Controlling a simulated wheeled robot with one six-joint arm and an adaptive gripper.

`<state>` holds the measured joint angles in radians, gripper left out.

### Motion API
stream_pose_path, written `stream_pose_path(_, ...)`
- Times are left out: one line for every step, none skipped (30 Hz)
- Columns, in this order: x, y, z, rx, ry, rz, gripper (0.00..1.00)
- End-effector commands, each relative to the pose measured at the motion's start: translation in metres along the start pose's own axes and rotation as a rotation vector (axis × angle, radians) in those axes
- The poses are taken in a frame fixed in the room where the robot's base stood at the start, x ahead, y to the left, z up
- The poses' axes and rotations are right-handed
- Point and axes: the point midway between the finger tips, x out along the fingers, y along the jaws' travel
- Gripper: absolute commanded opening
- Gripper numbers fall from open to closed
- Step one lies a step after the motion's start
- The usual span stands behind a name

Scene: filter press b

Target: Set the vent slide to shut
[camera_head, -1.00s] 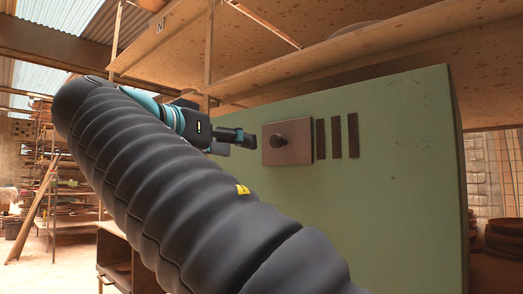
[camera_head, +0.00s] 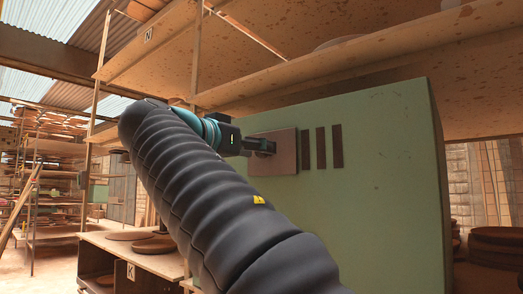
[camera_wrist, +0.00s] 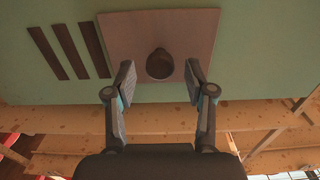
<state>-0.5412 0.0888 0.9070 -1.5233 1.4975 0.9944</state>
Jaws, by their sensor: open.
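The vent slide is a flat brown plate (camera_head: 284,150) with a round dark knob, on the face of a green cabinet (camera_head: 385,190). In the wrist view the plate (camera_wrist: 190,30) fills the upper middle, and its knob (camera_wrist: 160,64) sticks out toward the camera. Several dark vent slots (camera_head: 321,148) show uncovered beside the plate, to its right in the head view. They also show in the wrist view (camera_wrist: 67,50), to its left. My gripper (camera_wrist: 157,82) is open, its fingers on either side of the knob with gaps visible. In the head view my gripper (camera_head: 262,146) largely hides the knob.
Wooden shelving (camera_head: 330,75) runs above and behind the cabinet. A low wooden stand (camera_head: 135,250) with round discs is at the lower left. The cabinet face right of the slots is clear.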

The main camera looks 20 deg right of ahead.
Motion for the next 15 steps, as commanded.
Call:
stream_pose_path(0.007,0.001,0.0,-0.001,0.0,0.004,0.54)
stream_pose_path(0.01,0.0,0.0,-0.001,0.0,0.004,0.54)
stream_pose_path(0.014,0.0,0.0,-0.001,0.001,0.003,0.54)
stream_pose_path(0.016,0.0,0.0,-0.001,0.0,0.003,0.54)
stream_pose_path(0.018,0.0,0.0,-0.001,0.0,0.003,0.54)
stream_pose_path(0.02,0.0,0.0,-0.001,-0.001,0.002,0.54)
stream_pose_path(0.021,0.0,0.0,0.0,-0.001,0.001,0.54)
stream_pose_path(0.022,0.0,0.0,0.0,-0.001,0.001,0.54)
stream_pose_path(0.023,0.0,0.0,0.0,0.0,0.0,0.54)
stream_pose_path(0.024,0.0,0.0,0.0,0.0,0.0,0.54)
stream_pose_path(0.024,0.0,0.0,0.0,0.0,0.0,0.54)
stream_pose_path(0.024,0.0,0.0,0.0,0.0,0.0,0.54)
stream_pose_path(0.024,0.0,0.0,0.0,0.0,0.0,0.54)
stream_pose_path(0.024,0.0,0.0,0.0,0.0,0.0,0.54)
stream_pose_path(0.024,0.0,0.0,0.0,0.0,0.0,0.54)
